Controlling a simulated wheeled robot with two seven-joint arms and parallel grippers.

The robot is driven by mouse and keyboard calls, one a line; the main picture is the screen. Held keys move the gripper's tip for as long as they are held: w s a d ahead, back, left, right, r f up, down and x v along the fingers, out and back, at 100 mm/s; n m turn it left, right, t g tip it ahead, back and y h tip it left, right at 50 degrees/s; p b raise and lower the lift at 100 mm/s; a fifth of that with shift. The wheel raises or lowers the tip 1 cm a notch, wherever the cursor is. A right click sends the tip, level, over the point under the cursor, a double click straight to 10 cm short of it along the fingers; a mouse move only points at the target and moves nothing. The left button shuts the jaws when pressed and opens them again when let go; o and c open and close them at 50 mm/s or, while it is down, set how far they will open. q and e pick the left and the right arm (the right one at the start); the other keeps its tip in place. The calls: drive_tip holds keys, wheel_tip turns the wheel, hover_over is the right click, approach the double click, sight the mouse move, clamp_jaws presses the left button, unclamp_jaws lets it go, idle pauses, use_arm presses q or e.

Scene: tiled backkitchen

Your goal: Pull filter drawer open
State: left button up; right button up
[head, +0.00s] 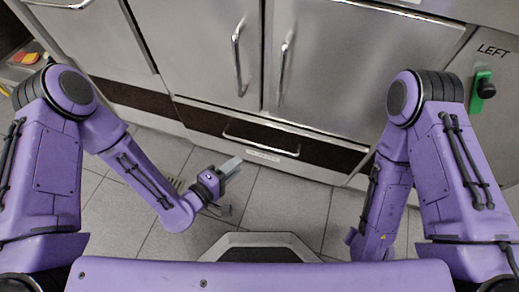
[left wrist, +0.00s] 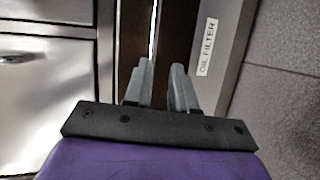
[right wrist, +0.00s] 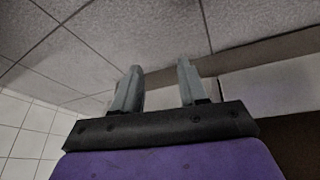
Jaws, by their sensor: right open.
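The filter drawer (head: 210,122) is a dark brown panel low in the steel cabinet front, with a long silver bar handle (head: 260,147). It looks closed. A white label reading "OIL FILTER" (left wrist: 207,47) is on the steel strip beside the brown panel in the left wrist view. My left gripper (head: 233,168) is in front of and below the drawer, apart from the handle. Its fingers (left wrist: 162,72) stand apart with nothing between them, facing the panel. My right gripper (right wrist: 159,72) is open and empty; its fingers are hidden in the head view.
Steel doors (head: 210,50) with vertical handles sit above the drawer. A green latch with a black knob (head: 484,90) is at right, under the word LEFT. Grey tiled floor (head: 280,205) lies free before the cabinet. A red and yellow switch (head: 24,58) is at far left.

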sight(260, 144)
use_arm(q)
drive_tip(key=shift+h, duration=0.4)
drive_tip(key=b+x, duration=0.3)
drive_tip(key=x, duration=0.8)
drive_tip(key=shift+r, duration=0.15)
drive_tip(key=shift+w+d, duration=0.2)
drive_tip(key=shift+w, duration=0.15)
use_arm(e)
drive_tip(key=shift+n+g+y, duration=0.4)
drive_tip(key=shift+n+g, duration=0.1)
drive_tip(key=shift+n, duration=0.1)
drive_tip(key=f, duration=0.4)
drive_tip(key=shift+s+a+f, duration=0.25)
drive_tip(key=shift+s, duration=0.15)
use_arm(q)
clamp_jaws()
